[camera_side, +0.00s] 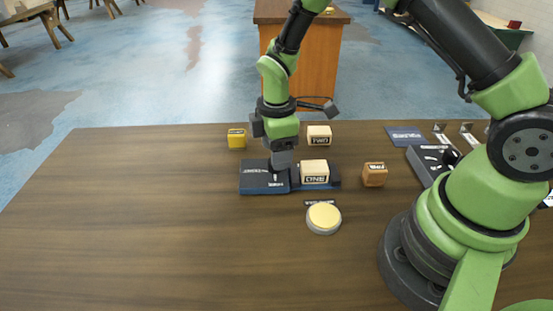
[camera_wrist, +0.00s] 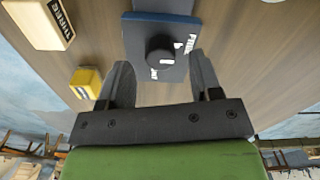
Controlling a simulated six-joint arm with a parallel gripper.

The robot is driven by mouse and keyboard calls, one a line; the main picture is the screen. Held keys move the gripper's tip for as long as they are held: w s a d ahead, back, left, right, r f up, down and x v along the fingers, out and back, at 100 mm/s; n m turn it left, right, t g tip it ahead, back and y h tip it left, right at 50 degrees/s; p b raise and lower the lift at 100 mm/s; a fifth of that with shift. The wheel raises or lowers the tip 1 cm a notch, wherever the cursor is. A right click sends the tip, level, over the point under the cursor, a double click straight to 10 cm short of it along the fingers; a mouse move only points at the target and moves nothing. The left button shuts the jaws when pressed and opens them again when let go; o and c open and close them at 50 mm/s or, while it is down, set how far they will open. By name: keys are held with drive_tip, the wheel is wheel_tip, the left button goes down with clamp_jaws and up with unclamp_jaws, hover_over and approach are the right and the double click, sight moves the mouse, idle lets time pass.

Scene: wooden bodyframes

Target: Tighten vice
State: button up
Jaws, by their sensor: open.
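The dark blue vice (camera_side: 262,186) lies on the table in the side view. A pale block marked ONE (camera_side: 314,167) sits at its right part; I cannot tell whether the jaws touch it. In the wrist view, the vice's blue body (camera_wrist: 142,20) shows at the top with a dark round knob (camera_wrist: 160,52). My gripper (camera_wrist: 161,70) is open, with one finger on each side of the knob and no visible contact. In the side view my gripper (camera_side: 281,163) points down over the vice's left part and hides the knob.
A yellow block (camera_side: 237,138) and a pale block (camera_side: 319,135) stand behind the vice. An orange-brown block (camera_side: 374,174) stands to its right. A round cream button (camera_side: 323,217) is in front. A dark device (camera_side: 425,163) lies further right. The table's left side is clear.

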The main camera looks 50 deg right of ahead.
sight(289, 176)
drive_tip(key=shift+f, duration=1.55)
drive_tip(key=c, duration=0.9)
drive_tip(key=shift+c, duration=0.2)
